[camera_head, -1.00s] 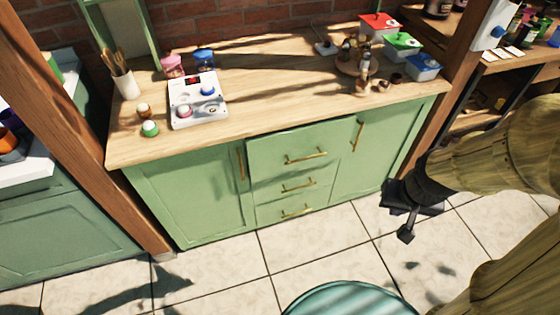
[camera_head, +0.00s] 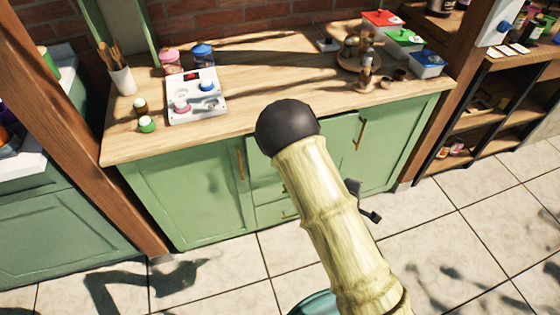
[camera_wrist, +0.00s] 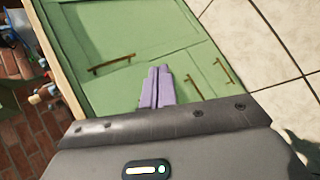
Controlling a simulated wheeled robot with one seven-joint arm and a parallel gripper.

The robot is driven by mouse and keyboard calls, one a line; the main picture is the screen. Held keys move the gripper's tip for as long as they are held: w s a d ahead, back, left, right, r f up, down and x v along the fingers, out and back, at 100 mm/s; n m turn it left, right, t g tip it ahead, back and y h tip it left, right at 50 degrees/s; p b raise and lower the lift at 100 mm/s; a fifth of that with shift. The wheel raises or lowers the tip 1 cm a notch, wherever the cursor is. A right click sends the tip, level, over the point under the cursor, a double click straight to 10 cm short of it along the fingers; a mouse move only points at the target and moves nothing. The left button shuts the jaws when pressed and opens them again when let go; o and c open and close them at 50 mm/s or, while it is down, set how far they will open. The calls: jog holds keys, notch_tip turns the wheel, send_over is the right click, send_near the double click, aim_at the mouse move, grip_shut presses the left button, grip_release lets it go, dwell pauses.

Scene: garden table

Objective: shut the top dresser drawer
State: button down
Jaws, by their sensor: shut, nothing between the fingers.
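The green dresser (camera_head: 190,195) has a stack of drawers between two doors. Its top drawer (camera_head: 263,173) is mostly hidden behind my arm in the head view, and I cannot tell how far it stands out. In the wrist view, my gripper (camera_wrist: 158,70) has its purple fingers shut together with nothing between them, in front of the green dresser front. Two lower drawer handles (camera_wrist: 224,70) show to their right and a door handle (camera_wrist: 112,65) to their left. The top drawer's handle is hidden. I cannot tell whether the fingertips touch the front.
The wooden countertop (camera_head: 255,85) holds a white device (camera_head: 195,95), jars, a utensil cup (camera_head: 122,81), a round tray of small items and lidded boxes (camera_head: 382,22). Wooden posts flank the dresser. The tiled floor (camera_head: 440,240) at the right is clear.

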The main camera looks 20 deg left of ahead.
jog(key=a+f+n+t+y+b, duration=0.1)
jog(key=a+n+t+y, duration=0.1)
jog(key=a+n+y, duration=0.4)
jog(key=s+a+f+n+t+y+b, duration=0.1)
jog(key=a+f+n+t+y, duration=0.1)
jog(key=a+n+y, duration=0.5)
jog(key=a+n+t, duration=0.1)
jog(key=a+n, duration=0.5)
jog(key=n, duration=0.7)
jog(key=shift+s+b, duration=0.3)
jog(key=x, duration=1.3)
jog(key=shift+w, duration=0.4)
jog(key=shift+a+r, duration=0.1)
jog(key=shift+a, duration=0.1)
